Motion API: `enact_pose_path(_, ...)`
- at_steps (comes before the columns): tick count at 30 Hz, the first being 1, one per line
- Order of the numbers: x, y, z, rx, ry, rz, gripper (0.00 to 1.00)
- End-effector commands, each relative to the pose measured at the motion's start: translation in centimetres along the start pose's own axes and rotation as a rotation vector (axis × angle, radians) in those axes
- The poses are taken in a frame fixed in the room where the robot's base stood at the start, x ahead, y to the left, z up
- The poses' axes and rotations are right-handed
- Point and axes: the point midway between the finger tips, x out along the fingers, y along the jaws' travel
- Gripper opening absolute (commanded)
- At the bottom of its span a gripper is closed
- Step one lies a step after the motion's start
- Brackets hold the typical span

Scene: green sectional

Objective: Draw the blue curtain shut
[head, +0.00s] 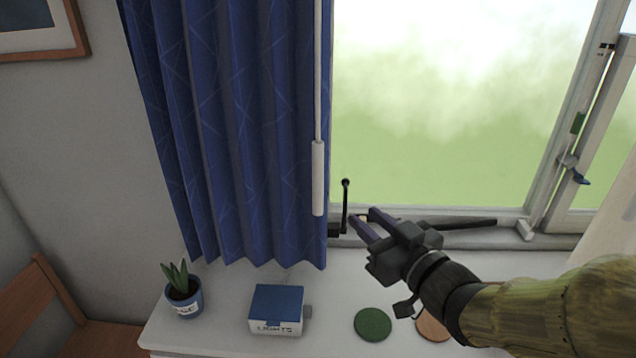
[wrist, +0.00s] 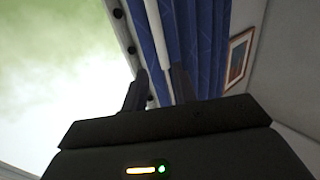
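The blue curtain (head: 230,130) hangs in folds over the left side of the window, and the glass to its right is uncovered. A white draw wand (head: 318,180) with a thicker lower handle hangs along the curtain's right edge. My gripper (head: 364,218) is to the right of and a little below the wand's lower end, apart from it. Its two fingers are apart with nothing between them. In the wrist view the gripper (wrist: 159,80) points toward the curtain (wrist: 205,45), and the white wand (wrist: 163,35) appears beyond the gap between the fingertips.
A dark window stay (head: 345,205) stands up close to my fingertips. The sill holds a potted plant (head: 183,290), a blue and white box (head: 277,310), a green disc (head: 373,324) and an orange disc (head: 434,325) partly behind my arm. A framed picture (head: 45,28) hangs left.

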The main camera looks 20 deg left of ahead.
Motion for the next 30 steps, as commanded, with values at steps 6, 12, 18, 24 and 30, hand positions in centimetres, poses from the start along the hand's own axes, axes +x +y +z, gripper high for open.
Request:
enact_pose_path(6, 0.0, 0.1, -0.1, 0.0, -0.002, 0.003, 0.28)
enact_pose_path(12, 0.5, 0.1, -0.3, 0.003, -0.002, 0.001, 0.28)
enact_pose_path(18, 1.6, 0.1, -0.6, 0.006, -0.003, -0.001, 0.28)
enact_pose_path(24, 2.8, 0.1, -0.5, 0.005, -0.005, 0.003, 0.28)
enact_pose_path(30, 4.2, 0.1, -0.5, 0.005, -0.004, 0.001, 0.28)
